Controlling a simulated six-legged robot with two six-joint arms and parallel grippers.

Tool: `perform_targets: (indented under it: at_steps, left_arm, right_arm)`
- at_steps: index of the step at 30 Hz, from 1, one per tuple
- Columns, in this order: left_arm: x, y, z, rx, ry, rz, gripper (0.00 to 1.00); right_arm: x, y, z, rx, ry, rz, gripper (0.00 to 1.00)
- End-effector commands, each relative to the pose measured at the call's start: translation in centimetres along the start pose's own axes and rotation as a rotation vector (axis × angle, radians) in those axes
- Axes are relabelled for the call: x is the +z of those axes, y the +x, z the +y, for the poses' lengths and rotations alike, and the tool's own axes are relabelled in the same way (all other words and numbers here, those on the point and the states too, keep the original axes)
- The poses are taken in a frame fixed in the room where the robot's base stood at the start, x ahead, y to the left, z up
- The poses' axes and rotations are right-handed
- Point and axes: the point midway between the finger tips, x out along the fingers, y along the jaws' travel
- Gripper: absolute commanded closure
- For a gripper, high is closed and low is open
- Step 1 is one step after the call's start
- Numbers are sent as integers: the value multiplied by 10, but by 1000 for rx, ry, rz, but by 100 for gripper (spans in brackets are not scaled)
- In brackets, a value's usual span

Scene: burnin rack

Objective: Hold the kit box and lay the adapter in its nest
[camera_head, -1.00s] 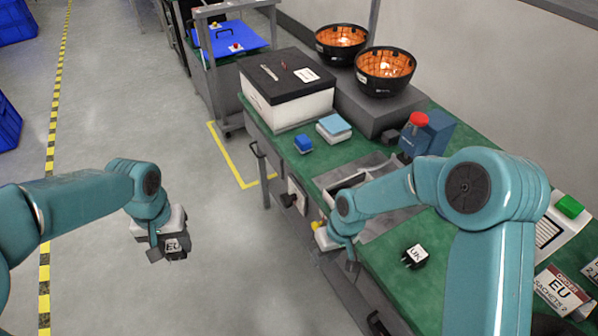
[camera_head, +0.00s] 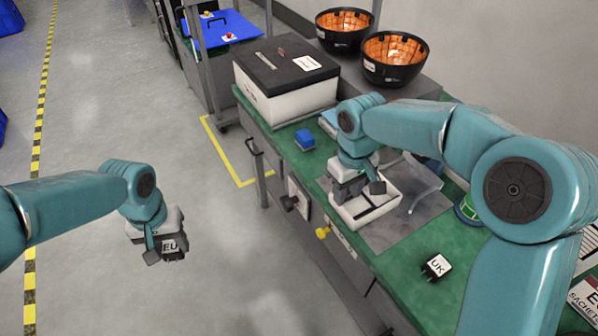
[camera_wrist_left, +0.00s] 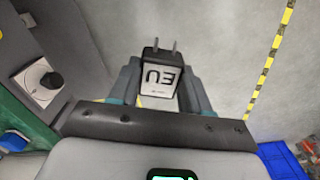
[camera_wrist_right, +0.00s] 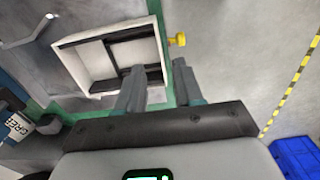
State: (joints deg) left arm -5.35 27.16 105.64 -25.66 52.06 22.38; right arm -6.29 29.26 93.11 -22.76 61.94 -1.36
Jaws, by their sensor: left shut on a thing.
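The kit box (camera_head: 384,209) is an open white box with a dark divided insert, on the grey mat of the green bench. It also shows in the right wrist view (camera_wrist_right: 88,69). My right gripper (camera_head: 362,188) is open at the box; in the right wrist view its fingers (camera_wrist_right: 157,88) are apart near one box wall, and contact is unclear. My left gripper (camera_head: 160,250) is shut on the black EU adapter (camera_head: 173,247), held over the floor left of the bench. The left wrist view shows the adapter (camera_wrist_left: 159,77) between the fingers, prongs pointing away.
A UK adapter (camera_head: 436,266) lies on the bench's near part. A blue block (camera_head: 305,139) and a black-lidded white box (camera_head: 286,78) are farther back. Two black bowls (camera_head: 395,60) stand on a grey block. A clear lid-like piece (camera_head: 418,180) is beside the kit box.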

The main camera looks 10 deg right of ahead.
Motion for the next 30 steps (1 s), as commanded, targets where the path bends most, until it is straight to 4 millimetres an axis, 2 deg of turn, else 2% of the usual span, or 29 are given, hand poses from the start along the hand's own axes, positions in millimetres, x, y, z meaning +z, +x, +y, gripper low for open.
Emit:
perform_targets:
  at_steps: [3,9,15,22,23,24,26,30]
  left_arm:
    - [0,2,1,0,1,1,97]
    - [-1,3,1,0,1,1,97]
    - [-3,4,1,0,0,1,97]
    - [-4,4,1,0,0,1,97]
    - [-4,4,1,0,0,1,97]
    - [-4,4,1,0,0,1,97]
    - [-4,4,1,0,0,1,97]
    - [-4,4,1,0,0,1,97]
  right_arm:
    - [1,27,1,-1,-1,-5,64]
    - [0,57,2,0,0,-2,64]
    - [-2,69,2,0,1,1,64]
    - [-4,70,2,0,0,1,64]
    - [-4,70,2,0,0,1,67]
    - [-4,70,2,0,0,1,80]
    - [-4,70,2,0,0,1,100]
    - [-3,70,2,0,0,1,100]
